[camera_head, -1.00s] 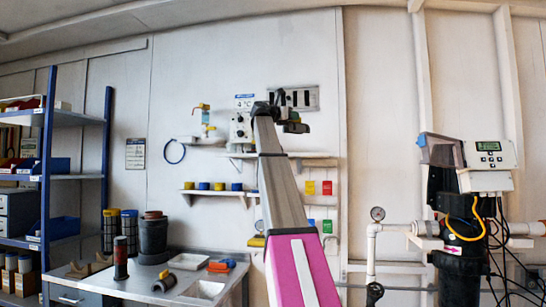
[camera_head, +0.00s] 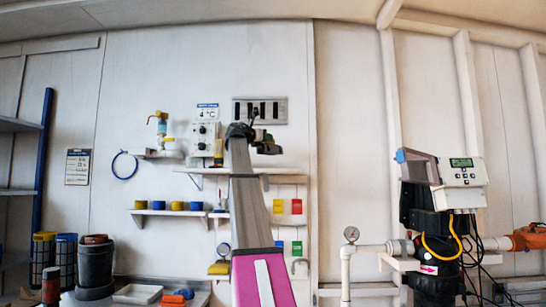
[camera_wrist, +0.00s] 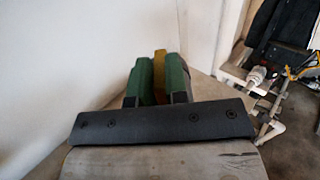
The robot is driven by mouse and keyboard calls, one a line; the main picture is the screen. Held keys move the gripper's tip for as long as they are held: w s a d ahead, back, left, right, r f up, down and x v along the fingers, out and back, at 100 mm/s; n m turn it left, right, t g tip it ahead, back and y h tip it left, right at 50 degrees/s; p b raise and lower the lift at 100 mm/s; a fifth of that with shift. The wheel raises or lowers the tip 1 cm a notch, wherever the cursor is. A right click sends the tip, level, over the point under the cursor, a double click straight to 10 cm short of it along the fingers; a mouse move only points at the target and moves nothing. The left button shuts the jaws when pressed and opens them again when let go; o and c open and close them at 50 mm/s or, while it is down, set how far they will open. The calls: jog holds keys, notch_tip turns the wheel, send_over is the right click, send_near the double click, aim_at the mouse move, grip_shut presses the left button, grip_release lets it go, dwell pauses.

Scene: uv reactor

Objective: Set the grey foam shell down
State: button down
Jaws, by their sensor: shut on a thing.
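In the wrist view, my gripper (camera_wrist: 158,85) shows as a dark bar with two green fingers rising from it. The fingers are closed on a narrow piece that shows mustard-yellow (camera_wrist: 160,62) between them. I take it to be part of the grey foam shell, but most of it is hidden by the fingers and its grey surface cannot be made out. In the head view, my arm rises in the middle of the picture.
The reactor unit (camera_head: 436,205) with controller (camera_head: 462,172), pipes and cables stands at right. Wall shelves (camera_head: 168,212) hold yellow and blue pieces. A bench at lower left carries a black canister (camera_head: 95,262), a white tray (camera_head: 138,293) and an orange item (camera_head: 178,297).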

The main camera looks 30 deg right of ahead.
aim_at(277, 146)
jog(key=d+f, duration=0.1)
jog(key=s+d+f, duration=0.1)
jog(key=d, duration=0.1)
jog(key=d+f, duration=0.1)
jog(key=shift+s+d, duration=0.15)
jog(key=shift+d, duration=0.1)
jog(key=shift+f, duration=1.9)
jog(key=shift+f, duration=0.1)
jog(key=c, duration=1.1)
grip_release()
jog(key=v, duration=1.2)
